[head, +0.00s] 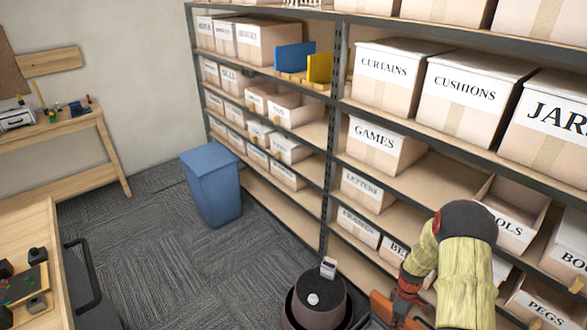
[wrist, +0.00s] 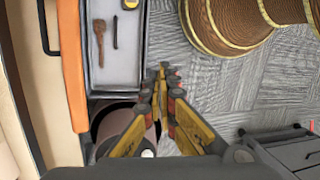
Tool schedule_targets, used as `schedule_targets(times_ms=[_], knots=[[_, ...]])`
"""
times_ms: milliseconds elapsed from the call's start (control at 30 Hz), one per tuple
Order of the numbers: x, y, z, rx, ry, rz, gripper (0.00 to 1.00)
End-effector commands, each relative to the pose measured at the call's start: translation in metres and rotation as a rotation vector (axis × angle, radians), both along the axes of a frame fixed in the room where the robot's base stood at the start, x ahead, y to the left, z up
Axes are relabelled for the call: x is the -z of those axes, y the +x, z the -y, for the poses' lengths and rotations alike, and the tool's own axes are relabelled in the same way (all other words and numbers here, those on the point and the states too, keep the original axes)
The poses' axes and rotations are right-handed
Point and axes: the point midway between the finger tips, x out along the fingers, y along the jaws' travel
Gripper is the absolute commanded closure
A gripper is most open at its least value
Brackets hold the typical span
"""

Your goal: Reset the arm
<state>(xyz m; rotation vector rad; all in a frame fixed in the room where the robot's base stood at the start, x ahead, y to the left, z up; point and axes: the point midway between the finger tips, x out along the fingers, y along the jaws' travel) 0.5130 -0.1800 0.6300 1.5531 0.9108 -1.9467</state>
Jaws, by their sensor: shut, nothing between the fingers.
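My gripper (wrist: 162,74) shows in the wrist view with its yellow and dark fingers brought together at the tips. Nothing is held between them. The fingertips are beside the right edge of a grey tray and over the grey carpet in the picture; their height cannot be told. In the head view my arm (head: 466,260) is at the lower right, in front of the shelving, with a pale yellow ribbed link and a dark rounded joint. The gripper's fingertips cannot be made out in that view.
The shelving (head: 332,150) with labelled boxes fills the right. A blue bin (head: 212,188) stands on open carpet (head: 150,240). Wooden benches are at left. In the wrist view, the grey tray (wrist: 119,72) holds a brown tool (wrist: 99,42); a banded brown woven thing (wrist: 235,25) is at the top.

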Motion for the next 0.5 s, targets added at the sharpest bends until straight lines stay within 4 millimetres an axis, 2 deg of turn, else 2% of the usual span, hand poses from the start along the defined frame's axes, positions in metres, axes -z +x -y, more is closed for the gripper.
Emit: schedule_targets(times_ms=[33, 100, 300, 500], knots=[[-0.028, -0.002, -0.005, 0.078, -0.020, 0.000, 1.00], [-0.060, -0.008, -0.013, 0.193, -0.048, -0.005, 1.00], [-0.149, -0.026, -0.037, 0.458, -0.115, 0.006, 1.00], [-0.226, -0.050, -0.062, 0.662, -0.158, 0.040, 1.00]])
